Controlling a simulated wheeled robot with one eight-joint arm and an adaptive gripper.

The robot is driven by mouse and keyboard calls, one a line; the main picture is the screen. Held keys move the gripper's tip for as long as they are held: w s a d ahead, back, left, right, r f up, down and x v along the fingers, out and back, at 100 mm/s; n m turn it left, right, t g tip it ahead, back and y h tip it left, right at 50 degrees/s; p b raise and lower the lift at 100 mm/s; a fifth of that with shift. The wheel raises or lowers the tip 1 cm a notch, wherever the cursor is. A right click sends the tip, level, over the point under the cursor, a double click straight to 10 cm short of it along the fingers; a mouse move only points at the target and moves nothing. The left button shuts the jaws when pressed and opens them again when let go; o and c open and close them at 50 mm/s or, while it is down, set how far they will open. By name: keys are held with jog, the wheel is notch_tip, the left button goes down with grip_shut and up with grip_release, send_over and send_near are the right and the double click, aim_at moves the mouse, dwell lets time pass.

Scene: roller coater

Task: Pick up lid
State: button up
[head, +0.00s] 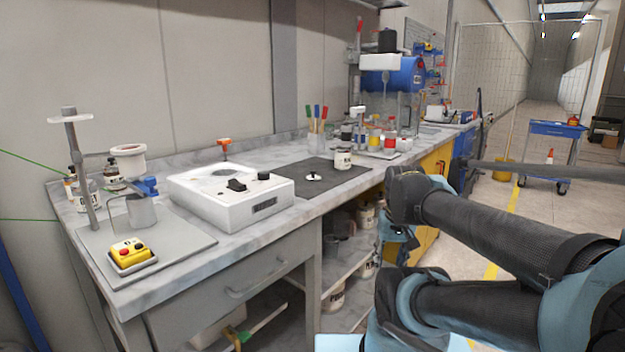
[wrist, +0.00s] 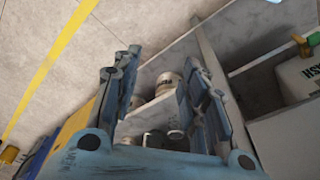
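A small white round lid with a dark knob (head: 313,176) lies on the dark mat (head: 338,181) on the marble-look bench. A jar (head: 343,160) stands just behind it on the mat. My gripper (head: 397,238) hangs beside the bench front, lower than the bench top and to the right of the lid, partly hidden by my arm. In the wrist view, my gripper (wrist: 160,92) has its fingers spread with nothing between them. They point towards cans on the shelf below the bench. The lid does not show in the wrist view.
A white box device (head: 231,194) stands left of the mat. Coloured-handled tools (head: 317,120) and bottles on a tray (head: 378,152) stand behind it. A stand with a yellow button box (head: 130,253) is at the left. Under the bench, a shelf (head: 345,263) holds several cans.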

jog(key=w+a+r+m, duration=0.35)
jog(key=w+r, duration=0.55)
jog(key=r, duration=0.3)
notch_tip(320, 180, up, 21)
jog(key=m+g, duration=0.2)
jog(key=m, duration=0.9)
send_over(313, 175)
jog(key=w, duration=0.2)
jog(key=f, duration=1.1)
jog(key=shift+s+a, duration=0.1)
jog(key=shift+s, duration=0.1)
jog(key=shift+s+f, duration=0.15)
jog(key=shift+f, duration=1.45)
jog(key=shift+s+f, duration=0.1)
jog(key=shift+f, duration=1.45)
jog(key=c, duration=0.9)
